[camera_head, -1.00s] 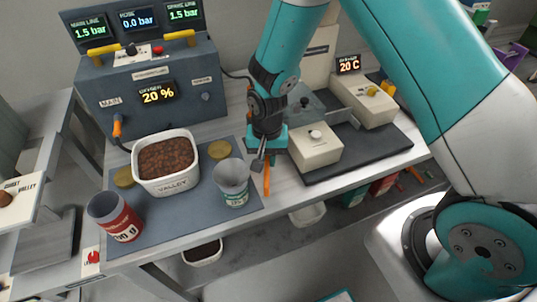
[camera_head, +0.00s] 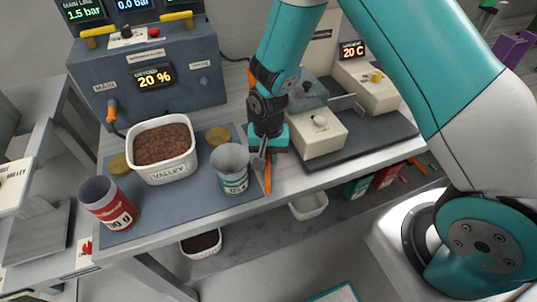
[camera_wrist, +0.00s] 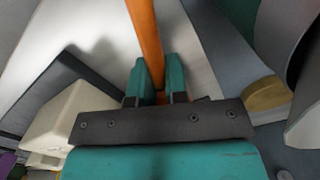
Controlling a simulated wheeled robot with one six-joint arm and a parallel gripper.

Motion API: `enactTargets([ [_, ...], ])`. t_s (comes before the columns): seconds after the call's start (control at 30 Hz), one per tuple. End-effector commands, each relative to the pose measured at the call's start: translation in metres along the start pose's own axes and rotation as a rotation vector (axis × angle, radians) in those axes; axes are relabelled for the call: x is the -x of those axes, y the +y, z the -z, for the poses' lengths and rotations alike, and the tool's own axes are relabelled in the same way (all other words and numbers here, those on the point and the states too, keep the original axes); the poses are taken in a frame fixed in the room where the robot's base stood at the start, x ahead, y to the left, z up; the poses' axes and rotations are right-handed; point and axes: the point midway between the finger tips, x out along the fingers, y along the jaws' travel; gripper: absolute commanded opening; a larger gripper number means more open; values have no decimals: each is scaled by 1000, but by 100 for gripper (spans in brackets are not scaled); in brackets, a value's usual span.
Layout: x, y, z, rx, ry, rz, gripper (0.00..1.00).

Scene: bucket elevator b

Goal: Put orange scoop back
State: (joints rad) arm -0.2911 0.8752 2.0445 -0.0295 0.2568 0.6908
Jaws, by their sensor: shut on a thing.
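The orange scoop (camera_head: 267,178) shows in the head view as a narrow orange strip below my gripper, at the right edge of the blue-grey mat. In the wrist view its orange handle (camera_wrist: 145,40) runs up between the two teal fingers. My gripper (camera_head: 264,155) is shut on the handle, and its fingers (camera_wrist: 158,80) press it from both sides in the wrist view. The scoop's bowl cannot be made out. I cannot tell whether the scoop touches the bench.
A grey-and-green cup (camera_head: 230,168) stands just left of my gripper. A white tub of brown granules (camera_head: 164,150) and a red cup (camera_head: 107,203) stand farther left on the mat (camera_head: 185,200). A cream box device (camera_head: 318,134) stands close on the right.

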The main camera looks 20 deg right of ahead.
Motion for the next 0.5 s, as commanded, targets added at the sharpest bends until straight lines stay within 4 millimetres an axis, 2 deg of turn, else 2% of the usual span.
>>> enactTargets([
  [0.37, -8, 0, 0, 0, 0, 0, 0],
  [0.4, -8, 0, 0, 0, 0, 0, 21],
  [0.5, -8, 0, 0, 0, 0, 0, 44],
])
